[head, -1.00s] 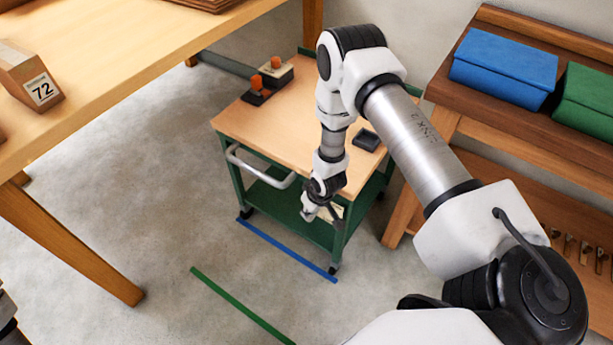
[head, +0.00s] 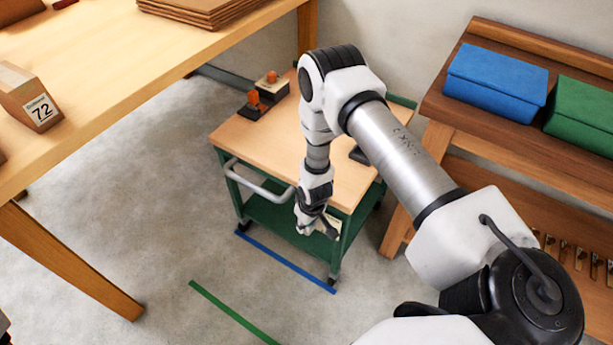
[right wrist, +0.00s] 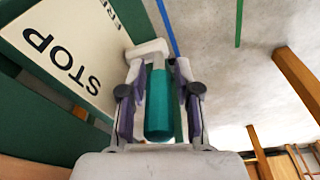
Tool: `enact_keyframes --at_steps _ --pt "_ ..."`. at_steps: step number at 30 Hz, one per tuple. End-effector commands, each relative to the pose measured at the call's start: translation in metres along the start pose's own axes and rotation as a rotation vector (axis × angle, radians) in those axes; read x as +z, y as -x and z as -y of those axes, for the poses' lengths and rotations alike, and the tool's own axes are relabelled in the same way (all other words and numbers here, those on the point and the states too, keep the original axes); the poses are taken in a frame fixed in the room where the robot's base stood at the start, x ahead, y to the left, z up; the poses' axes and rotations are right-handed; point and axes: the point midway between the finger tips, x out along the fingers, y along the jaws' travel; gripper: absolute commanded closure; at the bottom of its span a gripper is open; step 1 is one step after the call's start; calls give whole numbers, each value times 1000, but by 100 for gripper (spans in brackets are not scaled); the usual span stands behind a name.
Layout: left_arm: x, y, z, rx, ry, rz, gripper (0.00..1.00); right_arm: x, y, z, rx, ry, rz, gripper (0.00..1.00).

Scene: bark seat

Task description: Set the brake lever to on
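The brake lever shows in the right wrist view as a teal rounded handle (right wrist: 159,105) between the fingers of my right gripper (right wrist: 160,85). The fingers stand on either side of it, with narrow gaps visible. A cream plate (right wrist: 70,50) marked STOP, with a second word partly cut off, lies beside it on the green cart frame. In the head view my right gripper (head: 316,226) is at the front right corner of the cart (head: 255,140), below its wooden top, and covers the lever. My left gripper is not in view.
A wooden table (head: 110,60) stands at the left with a block (head: 32,98) marked 72. Blue (head: 285,262) and green (head: 232,312) floor lines run before the cart on open floor.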

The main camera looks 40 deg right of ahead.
Motion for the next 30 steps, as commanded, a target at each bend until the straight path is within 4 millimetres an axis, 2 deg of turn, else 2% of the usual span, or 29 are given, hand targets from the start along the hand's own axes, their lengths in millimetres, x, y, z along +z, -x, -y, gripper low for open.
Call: enact_keyframes --at_steps 5,8,16,21,30 --pt "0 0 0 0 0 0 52 -1 4 0 0 -1 -2 68" --pt "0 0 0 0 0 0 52 -2 16 0 0 -2 -3 68" --pt "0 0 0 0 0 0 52 -2 84 0 0 -3 -4 68" --pt "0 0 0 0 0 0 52 -1 113 0 0 -2 -2 68" --pt "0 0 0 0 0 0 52 0 120 0 0 0 1 68"
